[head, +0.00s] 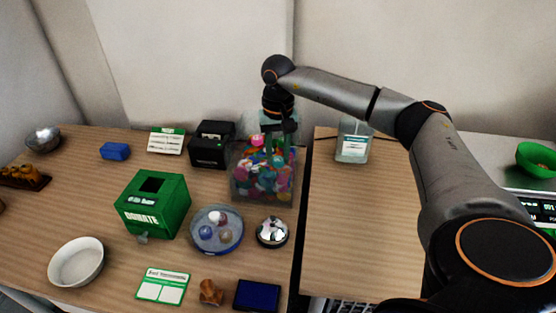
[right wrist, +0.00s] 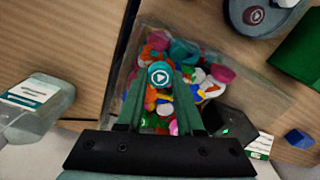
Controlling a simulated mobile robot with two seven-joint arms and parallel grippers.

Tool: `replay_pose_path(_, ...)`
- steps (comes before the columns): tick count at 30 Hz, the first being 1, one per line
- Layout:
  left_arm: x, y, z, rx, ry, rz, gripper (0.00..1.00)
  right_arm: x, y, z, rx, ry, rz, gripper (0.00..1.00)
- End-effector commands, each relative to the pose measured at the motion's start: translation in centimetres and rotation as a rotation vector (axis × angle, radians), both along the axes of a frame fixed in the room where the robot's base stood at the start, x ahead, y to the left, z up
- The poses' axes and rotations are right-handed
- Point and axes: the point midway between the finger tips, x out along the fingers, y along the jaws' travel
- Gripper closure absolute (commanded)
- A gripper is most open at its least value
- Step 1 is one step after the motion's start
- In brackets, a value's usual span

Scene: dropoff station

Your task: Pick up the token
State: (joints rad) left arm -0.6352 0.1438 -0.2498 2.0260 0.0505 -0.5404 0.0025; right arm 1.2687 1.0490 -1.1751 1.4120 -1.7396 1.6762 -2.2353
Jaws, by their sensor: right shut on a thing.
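My right gripper (head: 277,139) points down into the clear bin (head: 240,189) of colourful caps in the head view. In the right wrist view its two green fingers (right wrist: 160,82) are shut on a round teal token (right wrist: 160,72) with a white ring and triangle mark. The token is at the fingertips, above or among the caps (right wrist: 205,84); the exact height over them is hard to tell. In the head view the token cannot be picked out clearly. My left gripper is not in view.
A clear bottle (head: 353,141) stands to the right. The right table (head: 360,220) is mostly bare.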

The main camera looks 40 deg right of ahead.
Motion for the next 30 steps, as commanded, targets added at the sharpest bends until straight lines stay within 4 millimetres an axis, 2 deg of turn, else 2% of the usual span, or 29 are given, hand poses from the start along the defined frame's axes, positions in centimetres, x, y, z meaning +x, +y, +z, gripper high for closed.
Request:
replay_pose_path(7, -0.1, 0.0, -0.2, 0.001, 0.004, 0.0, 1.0, 0.0, 0.0, 0.1, 0.0, 0.0, 0.0, 1.0)
replay_pose_path(10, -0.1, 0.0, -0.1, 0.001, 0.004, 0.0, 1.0, 0.1, 0.0, 0.7, 0.001, -0.003, 0.0, 1.0)
replay_pose_path(22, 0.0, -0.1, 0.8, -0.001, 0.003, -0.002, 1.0, 0.1, 0.0, 8.2, 0.001, -0.004, 0.001, 1.0)
replay_pose_path(27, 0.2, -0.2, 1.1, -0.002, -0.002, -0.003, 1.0, 0.1, 0.0, 9.8, 0.001, -0.002, 0.001, 1.0)
replay_pose_path(30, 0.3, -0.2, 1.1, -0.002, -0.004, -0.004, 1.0, 0.0, 0.0, 10.1, 0.0, 0.0, 0.001, 1.0)
